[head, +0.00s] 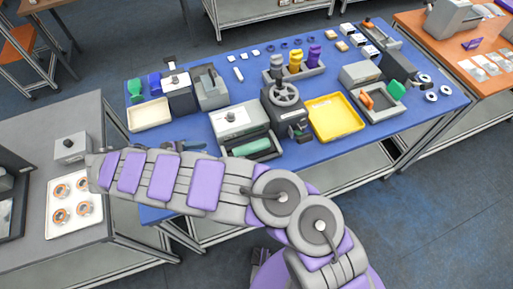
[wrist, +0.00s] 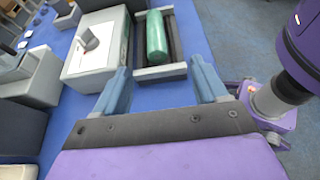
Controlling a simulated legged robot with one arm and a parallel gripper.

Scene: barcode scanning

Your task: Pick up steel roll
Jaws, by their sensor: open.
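My gripper (wrist: 161,85) is open, and nothing shows between its two blue fingers. In the head view its fingers (head: 181,146) show just behind my arm, near the front edge of the blue table. A green cylinder (wrist: 157,36) lies in a grey frame beyond the fingertips in the wrist view, apart from them; it also shows in the head view (head: 252,148). Several ring-shaped rolls with pale faces (head: 431,95) lie at the table's right end. Several orange-and-grey rolls lie in a white tray (head: 88,222) on the grey table at left. I cannot tell which is the steel roll.
The blue table (head: 165,133) also holds a grey-white box machine (head: 232,118), a machine with a handwheel (head: 285,95) and a yellow tray (head: 333,118). Some blue surface is bare behind the box machine. An orange table (head: 423,30) stands at right.

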